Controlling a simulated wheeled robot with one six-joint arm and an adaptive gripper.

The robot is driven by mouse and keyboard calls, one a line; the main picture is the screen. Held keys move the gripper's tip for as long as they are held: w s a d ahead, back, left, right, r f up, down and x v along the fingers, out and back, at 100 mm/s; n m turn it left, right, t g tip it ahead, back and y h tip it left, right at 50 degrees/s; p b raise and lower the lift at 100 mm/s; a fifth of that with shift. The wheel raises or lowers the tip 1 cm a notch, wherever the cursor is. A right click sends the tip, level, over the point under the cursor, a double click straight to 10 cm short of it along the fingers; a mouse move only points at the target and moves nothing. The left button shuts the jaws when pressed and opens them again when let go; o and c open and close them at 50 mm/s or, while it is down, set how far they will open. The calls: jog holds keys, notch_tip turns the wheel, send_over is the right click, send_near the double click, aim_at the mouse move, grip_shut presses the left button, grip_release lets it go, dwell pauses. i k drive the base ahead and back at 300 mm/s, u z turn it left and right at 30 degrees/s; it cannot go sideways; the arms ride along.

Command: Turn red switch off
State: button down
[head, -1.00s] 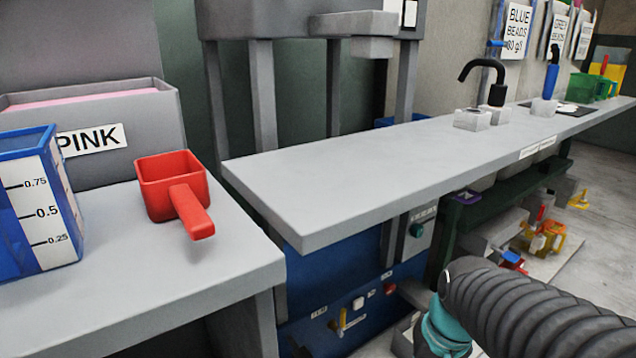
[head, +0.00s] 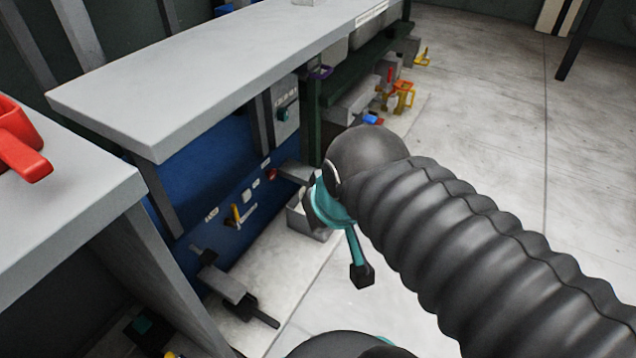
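A small red switch (head: 271,174) sits on the front of the blue cabinet (head: 205,165) under the long grey counter. It is tiny in the head view, and its on or off position cannot be told. A yellow-handled lever (head: 236,213) and small white labels are on the same blue face, left of and below the red switch. My gripper (head: 362,274) shows as a teal part with a black tip, right of and below the switch in the picture and apart from it. My arm hides most of it, and whether it is open or shut cannot be told.
The long grey counter (head: 215,62) overhangs the cabinet. A grey table (head: 75,213) with a red scoop (head: 20,145) stands at the left. Yellow and red items (head: 402,97) lie behind. Floor at right is clear.

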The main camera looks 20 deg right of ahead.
aim_at(272, 174)
jog(key=z, duration=0.5)
jog(key=k, duration=1.25)
jog(key=u, duration=0.1)
jog(key=i, duration=0.65)
jog(key=u, duration=0.5)
